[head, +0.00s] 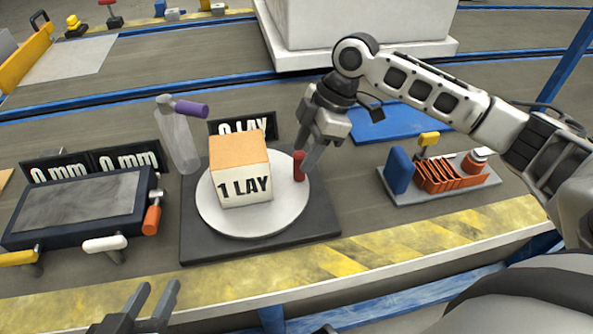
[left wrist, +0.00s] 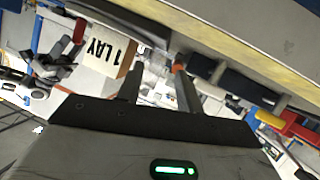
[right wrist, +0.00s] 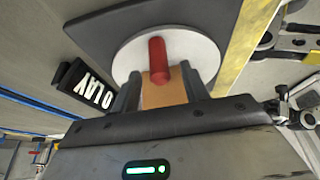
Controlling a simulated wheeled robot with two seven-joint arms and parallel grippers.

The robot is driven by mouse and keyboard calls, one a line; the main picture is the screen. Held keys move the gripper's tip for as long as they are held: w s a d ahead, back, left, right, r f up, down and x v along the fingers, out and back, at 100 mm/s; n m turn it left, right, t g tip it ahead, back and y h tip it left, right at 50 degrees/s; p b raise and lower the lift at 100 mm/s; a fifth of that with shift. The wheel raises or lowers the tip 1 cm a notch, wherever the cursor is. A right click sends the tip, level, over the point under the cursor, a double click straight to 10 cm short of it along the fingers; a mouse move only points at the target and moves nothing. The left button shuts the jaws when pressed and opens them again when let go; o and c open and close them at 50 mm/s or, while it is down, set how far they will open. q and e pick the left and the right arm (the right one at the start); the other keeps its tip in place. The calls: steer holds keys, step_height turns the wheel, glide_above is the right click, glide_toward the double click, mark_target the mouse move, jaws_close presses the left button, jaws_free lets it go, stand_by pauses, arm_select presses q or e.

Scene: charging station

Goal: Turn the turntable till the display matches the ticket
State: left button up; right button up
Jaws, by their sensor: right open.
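The round white turntable (head: 287,213) sits on a dark square base (head: 200,250). A white box with a tan top (head: 240,183) stands on it, its front marked "1 LAY". A red upright peg (head: 299,167) rises near the disc's right edge. Behind it, a dark display (head: 258,127) reads "0 LAY". My right gripper (head: 307,153) is open at the peg; in the right wrist view the peg (right wrist: 157,60) lines up between the fingers, contact unclear. My left gripper (head: 153,298) is open and empty in front of the table's near edge. No separate ticket is identifiable.
A clear bottle with a purple nozzle (head: 180,140) stands left of the turntable. Further left is a dark panel (head: 80,208) with coloured handles, below two "0 mm" displays (head: 125,160). Right is a grey tray (head: 440,190) with an orange rack and a blue block.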

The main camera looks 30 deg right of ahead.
mark_target(296, 164)
arm_select(q)
steer(key=shift+d+r+h+b, duration=0.2)
steer(key=shift+r+h+b, duration=0.1)
steer(key=shift+b, duration=0.2)
arm_select(e)
steer(key=x, duration=0.4)
arm_select(q)
steer(key=shift+r+t, duration=0.2)
steer(key=shift+t, duration=0.1)
arm_select(e)
steer(key=shift+a+f, duration=0.15)
steer(key=shift+f, duration=0.2)
jaws_close()
arm_select(q)
steer(key=shift+d+r, duration=0.1)
steer(key=shift+r, duration=0.2)
arm_select(e)
steer(key=shift+w+r, duration=0.1)
steer(key=shift+w, duration=0.15)
